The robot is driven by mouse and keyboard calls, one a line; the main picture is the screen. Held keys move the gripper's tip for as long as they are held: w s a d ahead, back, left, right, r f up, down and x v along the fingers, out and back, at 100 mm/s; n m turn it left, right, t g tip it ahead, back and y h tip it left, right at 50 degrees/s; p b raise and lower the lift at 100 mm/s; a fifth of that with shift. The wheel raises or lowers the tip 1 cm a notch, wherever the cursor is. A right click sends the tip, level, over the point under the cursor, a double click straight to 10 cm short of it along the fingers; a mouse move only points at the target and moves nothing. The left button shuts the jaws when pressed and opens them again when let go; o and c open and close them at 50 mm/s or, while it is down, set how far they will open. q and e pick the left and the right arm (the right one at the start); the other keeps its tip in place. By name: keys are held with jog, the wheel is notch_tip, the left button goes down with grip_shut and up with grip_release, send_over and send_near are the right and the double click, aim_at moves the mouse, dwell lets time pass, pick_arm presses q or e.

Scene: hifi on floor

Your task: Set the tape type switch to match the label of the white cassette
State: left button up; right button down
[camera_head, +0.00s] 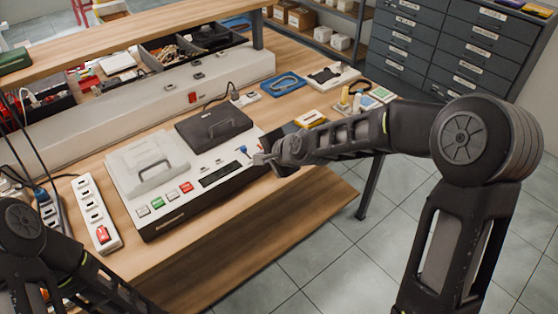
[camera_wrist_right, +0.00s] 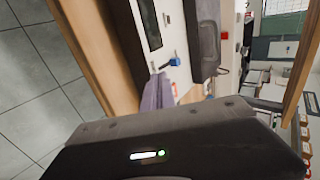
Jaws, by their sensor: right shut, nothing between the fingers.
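The tape deck (camera_head: 205,180) is a pale panel with a dark front, lying on the wooden bench. It has a light-grey lid (camera_head: 150,170), a black lid (camera_head: 214,130) and coloured buttons near its front edge. A small blue switch lever (camera_head: 243,150) stands at the deck's right end; it also shows in the right wrist view (camera_wrist_right: 172,63). My right gripper (camera_head: 262,159) is shut and empty, just right of the lever. I cannot tell whether they touch. A pale item with yellow (camera_head: 310,118) lies behind my right arm. I cannot identify the white cassette or read its label.
A white power strip (camera_head: 98,214) lies left of the deck. A blue ring-shaped item (camera_head: 283,84) and a white-and-black item (camera_head: 333,76) lie at the back right. Grey drawer cabinets (camera_head: 450,45) stand beyond. Bare bench (camera_head: 215,232) runs along the deck's front.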

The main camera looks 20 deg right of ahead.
jog(key=v, duration=0.7)
jog(key=shift+s+r+b, duration=0.15)
jog(key=shift+r+b, duration=0.15)
jog(key=shift+b, duration=0.05)
jog(key=shift+d, duration=0.1)
jog(key=s+a+f+n+g, duration=0.1)
jog(key=s+a+f+n, duration=0.3)
jog(key=f, duration=0.6)
jog(key=s+f+n+g, duration=0.25)
jog(key=f+n, duration=0.25)
jog(key=f, duration=0.4)
jog(key=s+a+f+n+g, duration=0.1)
jog(key=s+a+f+g, duration=0.1)
jog(key=s+f, duration=0.6)
jog(key=s+a+f+n+g, duration=0.1)
jog(key=s+a+f+g, duration=0.2)
jog(key=s+f, duration=0.5)
jog(key=s, duration=0.5)
jog(key=shift+s+a+n+y, duration=0.25)
jog(key=shift+s+n+y, duration=0.05)
jog(key=shift+s+n, duration=0.1)
